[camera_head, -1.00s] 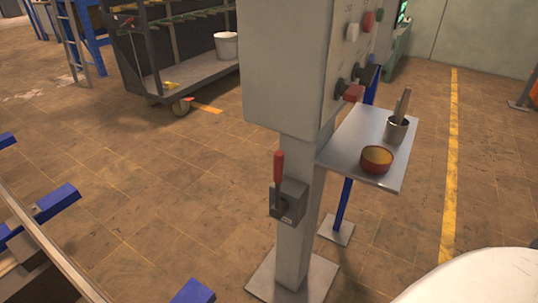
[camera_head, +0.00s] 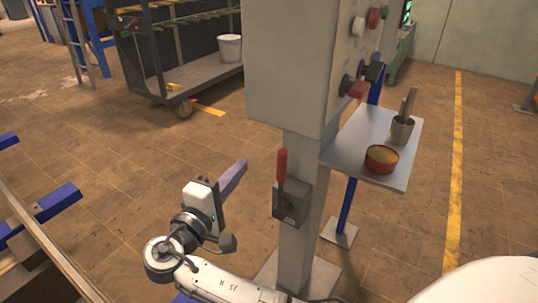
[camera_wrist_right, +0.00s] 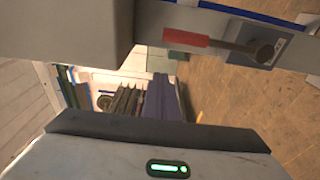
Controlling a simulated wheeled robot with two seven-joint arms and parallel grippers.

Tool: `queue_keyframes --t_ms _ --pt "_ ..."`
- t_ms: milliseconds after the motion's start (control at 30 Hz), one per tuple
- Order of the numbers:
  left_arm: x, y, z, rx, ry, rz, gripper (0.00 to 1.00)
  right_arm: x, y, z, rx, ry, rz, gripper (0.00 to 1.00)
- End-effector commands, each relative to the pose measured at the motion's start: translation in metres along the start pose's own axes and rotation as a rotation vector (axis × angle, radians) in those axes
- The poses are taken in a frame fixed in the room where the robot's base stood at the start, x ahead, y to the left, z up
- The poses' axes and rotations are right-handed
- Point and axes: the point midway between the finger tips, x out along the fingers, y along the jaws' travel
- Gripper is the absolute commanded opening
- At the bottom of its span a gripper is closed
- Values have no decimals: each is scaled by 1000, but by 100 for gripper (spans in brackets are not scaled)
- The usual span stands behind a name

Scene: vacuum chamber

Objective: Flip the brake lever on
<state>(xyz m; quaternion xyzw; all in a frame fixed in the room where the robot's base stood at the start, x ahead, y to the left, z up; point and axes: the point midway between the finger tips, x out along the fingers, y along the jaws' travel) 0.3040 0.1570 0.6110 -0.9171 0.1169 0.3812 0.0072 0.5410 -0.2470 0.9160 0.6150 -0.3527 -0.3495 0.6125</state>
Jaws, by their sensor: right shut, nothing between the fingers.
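The brake lever has a red handle (camera_head: 281,165) that points upward from a small grey box (camera_head: 297,204) on the grey post. In the right wrist view, the red handle (camera_wrist_right: 187,38) lies sideways near the top, joined to a round pivot on its grey plate (camera_wrist_right: 285,50). My right gripper (camera_head: 236,172) is shut and empty. It is left of the lever in the head view, with its fingers pointing up and right, apart from the handle. Its shut fingers also show in the right wrist view (camera_wrist_right: 163,98). My left gripper is not in view.
A large grey control cabinet (camera_head: 285,65) with knobs tops the post. A metal shelf (camera_head: 380,175) on the right holds a red bowl (camera_head: 382,159) and a metal cup (camera_head: 401,131). A cart (camera_head: 190,75) stands behind.

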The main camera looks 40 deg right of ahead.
Motion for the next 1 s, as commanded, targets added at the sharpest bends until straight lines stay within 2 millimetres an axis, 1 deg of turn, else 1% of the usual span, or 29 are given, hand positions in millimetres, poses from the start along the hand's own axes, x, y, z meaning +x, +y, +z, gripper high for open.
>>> queue_keyframes --t_ms 267,367,467,567,900,1000 --pt "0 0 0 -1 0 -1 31 0 0 0 0 1 1 0" --pt "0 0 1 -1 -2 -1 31 4 0 0 0 0 1 0" --pt "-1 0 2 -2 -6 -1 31 15 0 0 -1 0 2 0" --pt "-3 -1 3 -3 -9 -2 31 33 1 1 -1 -2 3 0" --pt "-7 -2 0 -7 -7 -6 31 105 1 1 0 -1 1 0" --pt "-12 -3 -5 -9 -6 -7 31 94 1 18 -2 3 -2 0"
